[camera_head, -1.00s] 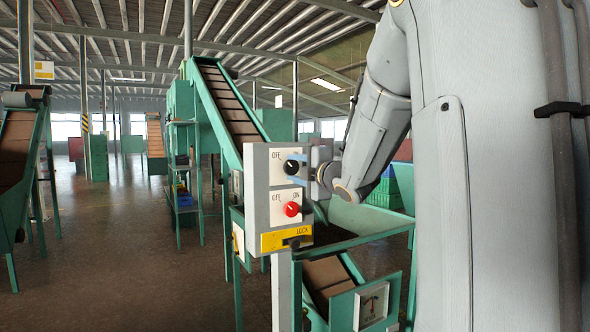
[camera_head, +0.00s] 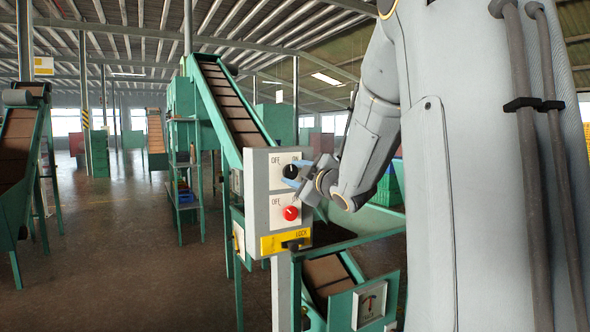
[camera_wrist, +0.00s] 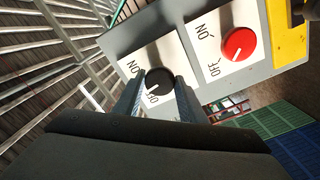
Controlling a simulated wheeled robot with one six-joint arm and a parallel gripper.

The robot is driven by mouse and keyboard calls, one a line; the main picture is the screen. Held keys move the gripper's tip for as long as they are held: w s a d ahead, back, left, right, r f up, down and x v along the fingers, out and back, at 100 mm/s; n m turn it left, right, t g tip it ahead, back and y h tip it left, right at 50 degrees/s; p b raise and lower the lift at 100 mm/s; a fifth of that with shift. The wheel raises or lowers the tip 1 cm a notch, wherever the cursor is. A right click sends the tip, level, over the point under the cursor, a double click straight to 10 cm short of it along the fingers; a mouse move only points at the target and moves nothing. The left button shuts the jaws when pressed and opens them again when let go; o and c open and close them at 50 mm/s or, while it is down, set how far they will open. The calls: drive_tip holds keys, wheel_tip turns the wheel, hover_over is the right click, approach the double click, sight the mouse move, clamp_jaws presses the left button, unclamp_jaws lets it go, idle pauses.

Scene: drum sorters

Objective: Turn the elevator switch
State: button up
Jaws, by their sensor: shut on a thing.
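A grey control box (camera_head: 258,215) on a post carries two rotary switches, each on a white plate marked OFF and ON. The upper switch is a black knob (camera_wrist: 158,81), which also shows in the head view (camera_head: 290,171). The lower one is a red knob (camera_wrist: 238,44), also in the head view (camera_head: 290,213). My gripper (camera_wrist: 160,84) is shut on the black knob, one finger on each side. The white mark on the black knob points towards the OFF side in the wrist view. The red knob's mark also points towards OFF. I see no elevator label.
A yellow LOCK plate (camera_head: 285,241) with a black handle is at the box's foot. Behind stand a green hopper (camera_head: 365,219) and a sloping conveyor (camera_head: 229,103). The floor at left is open.

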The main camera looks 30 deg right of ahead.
drive_tip(key=m+p, duration=0.3)
drive_tip(key=m, duration=0.2)
drive_tip(key=shift+r+m, duration=0.1)
drive_tip(key=shift+m, duration=0.2)
drive_tip(key=m+p, duration=0.3)
drive_tip(key=m, duration=0.2)
drive_tip(key=shift+m+p, duration=0.3)
drive_tip(key=o, duration=1)
drive_tip(key=shift+s, duration=0.1)
drive_tip(key=s+b, duration=0.2)
drive_tip(key=s, duration=0.5)
drive_tip(key=shift+s+d, duration=0.15)
drive_tip(key=shift+s, duration=0.15)
